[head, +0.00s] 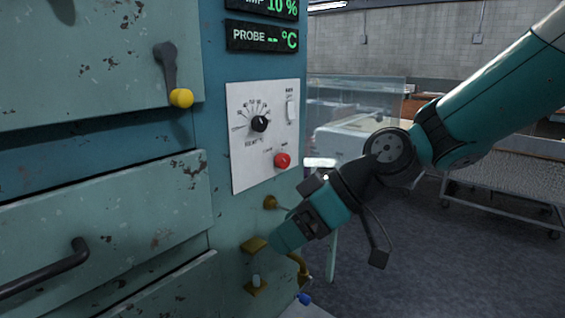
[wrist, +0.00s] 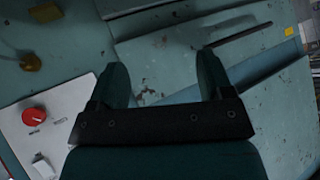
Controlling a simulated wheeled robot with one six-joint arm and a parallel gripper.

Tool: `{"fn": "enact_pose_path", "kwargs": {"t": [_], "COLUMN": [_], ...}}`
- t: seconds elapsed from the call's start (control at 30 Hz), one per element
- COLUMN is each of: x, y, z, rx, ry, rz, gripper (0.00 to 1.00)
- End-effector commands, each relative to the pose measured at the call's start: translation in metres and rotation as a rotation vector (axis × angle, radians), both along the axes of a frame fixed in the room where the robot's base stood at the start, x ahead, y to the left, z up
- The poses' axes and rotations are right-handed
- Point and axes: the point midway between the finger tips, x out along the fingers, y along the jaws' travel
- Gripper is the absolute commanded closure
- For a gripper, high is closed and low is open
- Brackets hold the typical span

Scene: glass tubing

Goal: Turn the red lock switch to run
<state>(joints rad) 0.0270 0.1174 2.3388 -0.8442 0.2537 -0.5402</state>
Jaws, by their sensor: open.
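The red lock switch (head: 282,160) is a round red knob low on the right of a white control panel (head: 245,170) on the teal cabinet front. In the wrist view the red switch (wrist: 34,116) is at the left, on the white panel (wrist: 60,110), outside the space between the fingers. Its exact setting is too small to read. My gripper (wrist: 165,88) is open and empty, facing the teal cabinet front. In the head view my gripper (head: 275,240) is below the red switch and apart from it, near a brass fitting.
A black dial (head: 260,123) and a white rocker switch (head: 291,109) share the panel. A lever with a yellow knob (head: 181,98) and a drawer handle (head: 45,270) stick out at the left. Brass fittings (head: 256,286) jut out below the panel. Open floor lies right of the cabinet.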

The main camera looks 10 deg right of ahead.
Motion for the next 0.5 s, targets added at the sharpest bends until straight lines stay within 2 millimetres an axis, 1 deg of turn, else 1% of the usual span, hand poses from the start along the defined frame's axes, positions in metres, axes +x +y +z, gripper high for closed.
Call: {"fn": "enact_pose_path", "kwargs": {"t": [0.03, 0.07, 0.1, 0.17, 0.2, 0.27, 0.3, 0.4, 0.5], "x": [0.039, 0.059, 0.085, 0.118, 0.137, 0.159, 0.171, 0.189, 0.198], "y": [-0.014, -0.022, -0.035, -0.060, -0.077, -0.105, -0.122, -0.155, -0.173], "z": [-0.007, -0.007, -0.007, -0.009, -0.011, -0.014, -0.016, -0.021, -0.023], "rx": [0.075, 0.117, 0.165, 0.219, 0.245, 0.267, 0.274, 0.278, 0.272], "ry": [-0.094, -0.163, -0.258, -0.392, -0.476, -0.584, -0.644, -0.755, -0.811], "rz": [-0.024, -0.035, -0.060, -0.113, -0.154, -0.219, -0.259, -0.344, -0.390], "gripper": [0.26, 0.26, 0.26, 0.26, 0.26, 0.26, 0.26, 0.26, 0.26]}}
